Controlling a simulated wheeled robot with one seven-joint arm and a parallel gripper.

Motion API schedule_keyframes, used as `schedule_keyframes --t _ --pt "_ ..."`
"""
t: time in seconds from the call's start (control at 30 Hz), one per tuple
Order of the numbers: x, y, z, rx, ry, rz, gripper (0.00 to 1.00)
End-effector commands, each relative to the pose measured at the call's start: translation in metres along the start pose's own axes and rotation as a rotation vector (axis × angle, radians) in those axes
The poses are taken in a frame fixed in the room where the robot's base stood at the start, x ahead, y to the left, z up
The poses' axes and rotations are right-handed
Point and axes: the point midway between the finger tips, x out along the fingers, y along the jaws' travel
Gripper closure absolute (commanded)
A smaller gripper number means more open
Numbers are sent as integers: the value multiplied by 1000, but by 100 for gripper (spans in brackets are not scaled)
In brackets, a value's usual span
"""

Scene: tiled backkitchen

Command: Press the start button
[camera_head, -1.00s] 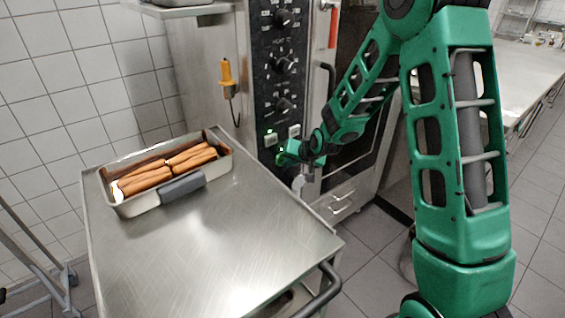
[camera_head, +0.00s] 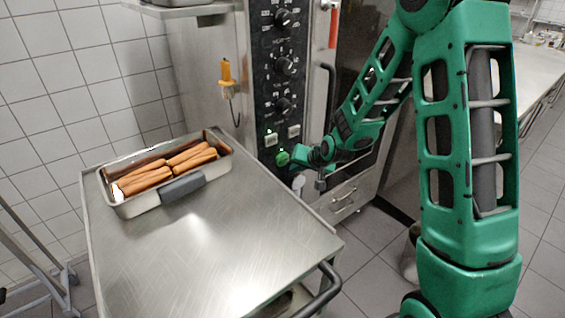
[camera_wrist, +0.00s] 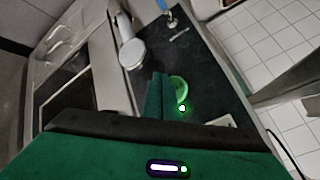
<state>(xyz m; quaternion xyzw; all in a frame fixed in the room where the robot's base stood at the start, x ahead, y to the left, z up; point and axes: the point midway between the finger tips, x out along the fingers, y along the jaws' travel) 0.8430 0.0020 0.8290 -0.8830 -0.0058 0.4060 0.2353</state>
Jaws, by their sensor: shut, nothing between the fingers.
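The green round start button (camera_head: 282,158) is low on the oven's black control panel, below two pale switches. It also shows in the wrist view as a green disc (camera_wrist: 181,88), partly hidden behind my fingers. My green gripper (camera_head: 297,154) is shut and empty, just right of the button in the head view. In the wrist view the shut fingertips (camera_wrist: 160,76) point at the panel, just left of the button. A small gap to the panel seems to show, but I cannot tell the depth exactly.
The oven's black panel (camera_head: 265,75) carries several knobs. A pale round-ended part (camera_wrist: 132,53) sits left of my fingers in the wrist view. A steel cart (camera_head: 235,225) stands in front, with a tray (camera_head: 128,207) of sausage-like items. An orange-handled probe (camera_head: 226,72) hangs nearby.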

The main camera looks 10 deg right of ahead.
Motion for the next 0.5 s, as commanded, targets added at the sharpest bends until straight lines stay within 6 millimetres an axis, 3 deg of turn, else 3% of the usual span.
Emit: schedule_keyframes --t 0.23,0.5 --pt "-14 11 10 0 0 1 100" --pt "-17 13 12 0 0 0 100"
